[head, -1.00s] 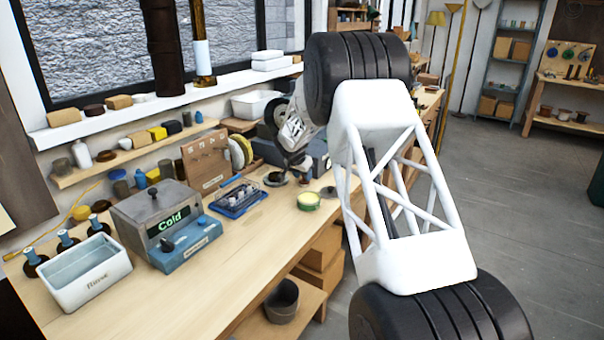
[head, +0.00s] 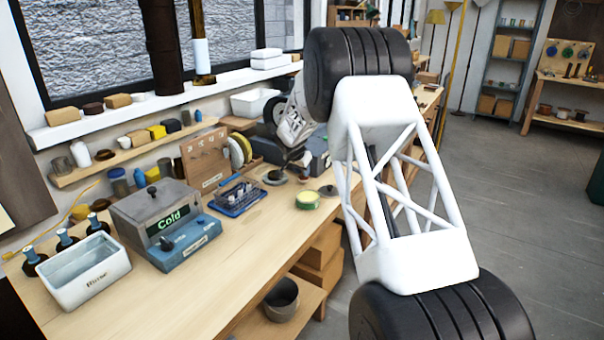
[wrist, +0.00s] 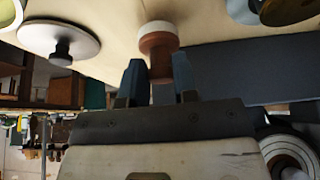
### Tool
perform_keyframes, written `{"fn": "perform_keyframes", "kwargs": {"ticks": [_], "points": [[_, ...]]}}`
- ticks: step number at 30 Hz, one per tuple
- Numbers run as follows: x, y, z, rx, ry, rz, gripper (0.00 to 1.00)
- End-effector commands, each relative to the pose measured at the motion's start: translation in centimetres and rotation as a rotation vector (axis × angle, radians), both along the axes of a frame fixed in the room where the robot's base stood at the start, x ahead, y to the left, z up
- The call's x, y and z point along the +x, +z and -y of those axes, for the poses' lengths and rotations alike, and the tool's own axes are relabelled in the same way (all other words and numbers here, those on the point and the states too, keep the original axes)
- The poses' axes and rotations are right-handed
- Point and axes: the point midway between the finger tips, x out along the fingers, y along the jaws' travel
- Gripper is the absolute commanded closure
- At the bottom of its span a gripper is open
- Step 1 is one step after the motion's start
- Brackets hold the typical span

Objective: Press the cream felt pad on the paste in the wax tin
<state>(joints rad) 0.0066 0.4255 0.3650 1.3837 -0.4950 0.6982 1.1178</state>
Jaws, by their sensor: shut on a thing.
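In the wrist view my gripper (wrist: 160,82) is shut on the brown handle (wrist: 158,48) of a small round tool. The cream felt pad (wrist: 158,28) is at the tool's far end, pointing away from the fingers. In the head view my gripper (head: 301,160) is above the bench, behind and slightly left of the wax tin. The wax tin (head: 307,201) is a low round green tin with pale yellow paste, open on the bench.
A dark round lid-like disc (head: 328,191) lies beside the tin. A knobbed disc (head: 275,177) lies left of my gripper. A blue tray of small parts (head: 238,198), the Cold box (head: 165,225) and the Rinse tub (head: 85,275) stand farther left. The bench front is clear.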

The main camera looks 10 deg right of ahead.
Motion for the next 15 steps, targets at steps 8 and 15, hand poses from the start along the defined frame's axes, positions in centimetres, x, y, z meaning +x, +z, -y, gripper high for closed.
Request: {"fn": "perform_keyframes", "kwargs": {"ticks": [8,15], "points": [[0.0,2.0,0.0,0.000,0.000,0.002,0.93],[0.0,3.4,0.0,0.000,0.001,0.000,0.93]]}}
